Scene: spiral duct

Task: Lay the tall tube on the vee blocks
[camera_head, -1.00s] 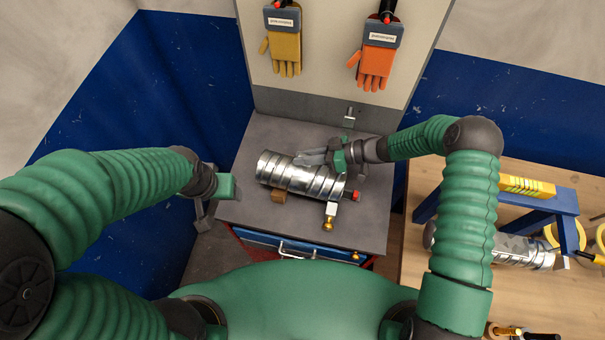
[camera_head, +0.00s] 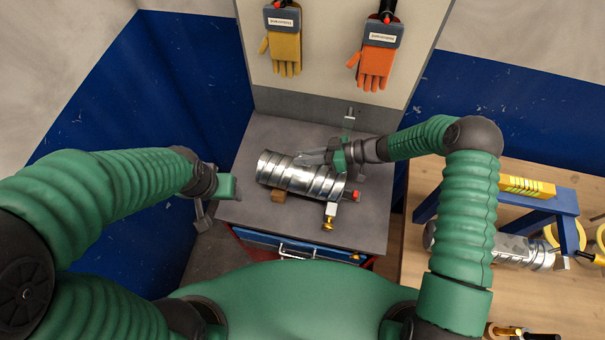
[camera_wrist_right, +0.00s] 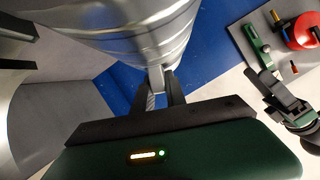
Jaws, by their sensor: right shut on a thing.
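The silver spiral tube (camera_head: 290,177) lies on its side above the grey table top, slanting down to the right. A brown block (camera_head: 278,196) shows under its near side; any other block is hidden. My right gripper (camera_head: 314,157) reaches in from the right and is shut on the tube at its far side. In the right wrist view the ridged tube (camera_wrist_right: 130,35) fills the top, with the fingers (camera_wrist_right: 163,85) close together at it. My left gripper (camera_head: 203,216) hangs left of the table, apart from the tube; its jaw opening is unclear.
A brass-and-steel fitting (camera_head: 330,215) and a red-tipped part (camera_head: 354,196) are at the tube's right end. Two gloves (camera_head: 286,50) hang on the back panel. A wooden bench (camera_head: 440,285) with a blue stand (camera_head: 560,205) is at right.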

